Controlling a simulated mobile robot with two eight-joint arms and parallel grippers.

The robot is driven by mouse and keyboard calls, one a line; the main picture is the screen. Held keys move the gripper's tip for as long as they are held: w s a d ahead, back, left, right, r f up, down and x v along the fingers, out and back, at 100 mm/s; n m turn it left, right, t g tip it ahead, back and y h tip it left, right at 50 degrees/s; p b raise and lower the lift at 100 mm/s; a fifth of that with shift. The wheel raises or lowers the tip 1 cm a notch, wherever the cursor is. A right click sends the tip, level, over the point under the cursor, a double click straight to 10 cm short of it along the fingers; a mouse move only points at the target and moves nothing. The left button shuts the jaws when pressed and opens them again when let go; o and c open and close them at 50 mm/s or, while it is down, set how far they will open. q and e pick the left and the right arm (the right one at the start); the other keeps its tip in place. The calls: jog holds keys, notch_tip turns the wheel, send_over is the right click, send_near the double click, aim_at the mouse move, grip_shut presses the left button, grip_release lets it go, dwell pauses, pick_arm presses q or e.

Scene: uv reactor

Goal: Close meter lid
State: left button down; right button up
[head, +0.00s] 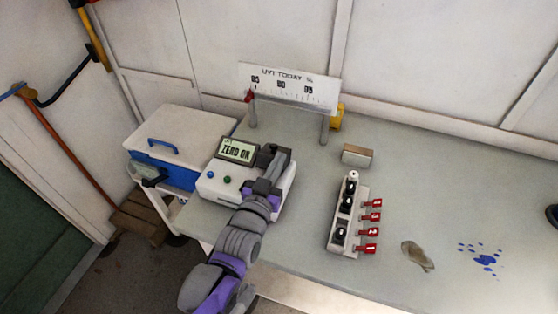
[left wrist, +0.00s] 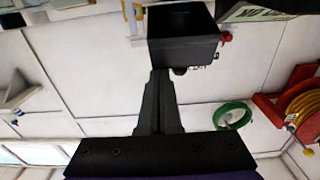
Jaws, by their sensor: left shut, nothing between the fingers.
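The white meter (head: 243,188) stands on the bench, with a display reading ZERO OK (head: 237,150) and a blue and a green button. A dark grey block (head: 267,152), apparently the lid part, is at its right rear; I cannot tell how far the lid is open. My left gripper (head: 268,170) is over the meter's right side, beside this part. In the left wrist view my left gripper (left wrist: 160,76) is shut and empty, its tips at the lower edge of the dark box (left wrist: 185,48); contact is unclear. My right gripper is out of view.
A blue-and-white cooler (head: 180,145) stands left of the meter. A sign on posts (head: 288,88) is behind it. A rack with black-capped vials and red tags (head: 343,225), a small box (head: 357,155), a brown stain and blue spots lie to the right.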

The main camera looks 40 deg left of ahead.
pick_arm(q)
jog(key=shift+s+d+f+t+b, duration=0.15)
jog(key=shift+s+f+t+b, duration=0.2)
jog(key=shift+f+b, duration=0.25)
jog(key=shift+s+d+f+b, duration=0.1)
jog(key=shift+s+f+b, duration=0.4)
jog(key=shift+b, duration=0.1)
jog(key=shift+s+f, duration=0.1)
jog(key=shift+f, duration=0.2)
jog(key=shift+s+d+f, duration=0.1)
jog(key=shift+f, duration=0.1)
